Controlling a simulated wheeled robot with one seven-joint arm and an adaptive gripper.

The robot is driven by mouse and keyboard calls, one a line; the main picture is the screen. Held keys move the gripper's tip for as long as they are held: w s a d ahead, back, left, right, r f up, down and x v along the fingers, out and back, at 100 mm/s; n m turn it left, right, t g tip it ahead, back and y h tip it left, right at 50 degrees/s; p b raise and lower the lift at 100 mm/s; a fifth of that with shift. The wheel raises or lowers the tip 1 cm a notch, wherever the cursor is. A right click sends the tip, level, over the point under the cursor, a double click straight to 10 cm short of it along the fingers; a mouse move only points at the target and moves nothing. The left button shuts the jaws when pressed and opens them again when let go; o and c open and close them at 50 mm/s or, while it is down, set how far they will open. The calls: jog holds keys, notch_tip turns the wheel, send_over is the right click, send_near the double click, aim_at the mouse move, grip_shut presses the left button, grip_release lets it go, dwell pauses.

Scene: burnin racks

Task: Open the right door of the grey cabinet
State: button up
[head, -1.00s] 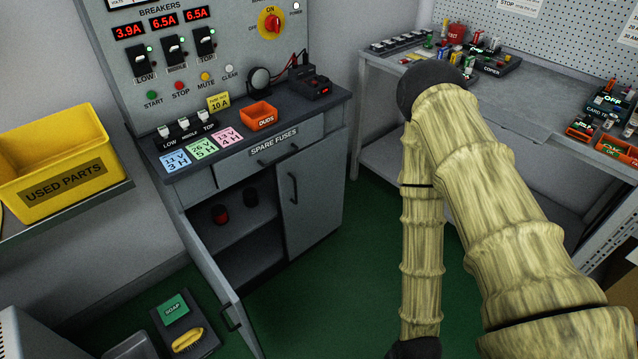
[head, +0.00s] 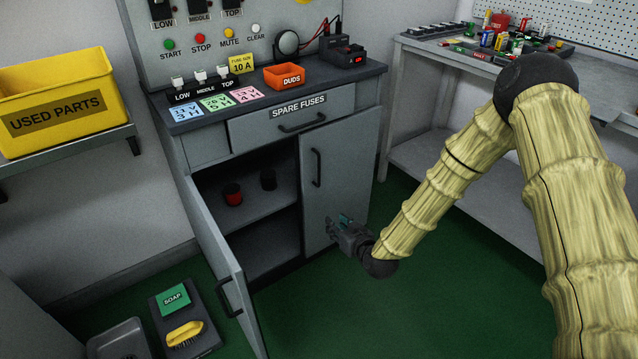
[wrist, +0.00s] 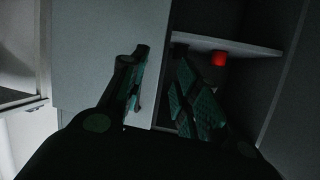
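The grey cabinet (head: 205,150) stands with its left door (head: 215,255) swung wide open. Its right door (head: 345,190), with a dark vertical handle (head: 316,167), looks shut or nearly so. In the wrist view my gripper (wrist: 163,78) is open, and the right door's free edge (wrist: 160,95) appears between the fingers. One finger is over the door's front, the other on the side of the open compartment. Whether either finger touches the door, I cannot tell.
A drawer (head: 290,122) sits above the doors. A workbench (head: 440,60) stands to the right. A soap tray (head: 185,310) lies left on the floor. Green floor before the right door is clear.

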jog(key=w+a+r+n+t+y+b, duration=0.1)
jog(key=w+r+t+b, duration=0.35)
jog(key=w+r, duration=0.4)
jog(key=b, duration=0.3)
send_over(319, 184)
jog(key=shift+w+f+g, duration=0.35)
jog(key=shift+f, duration=0.45)
grip_shut()
